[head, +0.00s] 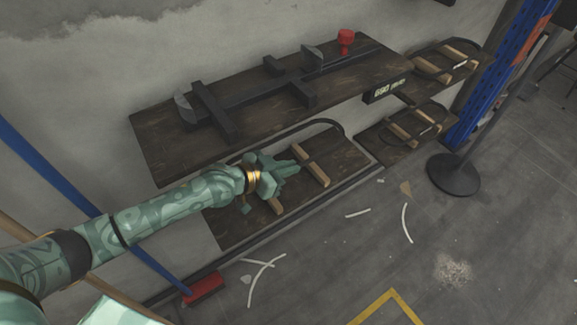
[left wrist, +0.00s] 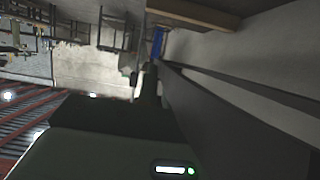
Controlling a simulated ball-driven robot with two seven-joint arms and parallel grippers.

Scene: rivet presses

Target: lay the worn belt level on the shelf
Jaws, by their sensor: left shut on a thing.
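The worn belt (head: 327,122) shows as a dark curved band above the lower left shelf (head: 345,158), at its back. My left gripper (head: 296,164) is over this shelf, among its wooden strips, and is shut on the belt. The fingers and arm hide the near part of the belt, so I cannot tell whether it is level or touches the shelf. In the left wrist view a broad dark band (left wrist: 235,110) runs toward the lower right, perhaps the belt seen close up. My right gripper is not in view.
Wooden strips (head: 316,173) lie on the lower shelf. Above it, a dark board (head: 160,145) carries a metal frame and a red knob (head: 345,38). Smaller shelves (head: 375,142) with belts stand at right. A black round base (head: 453,175) and white scraps are on the floor.

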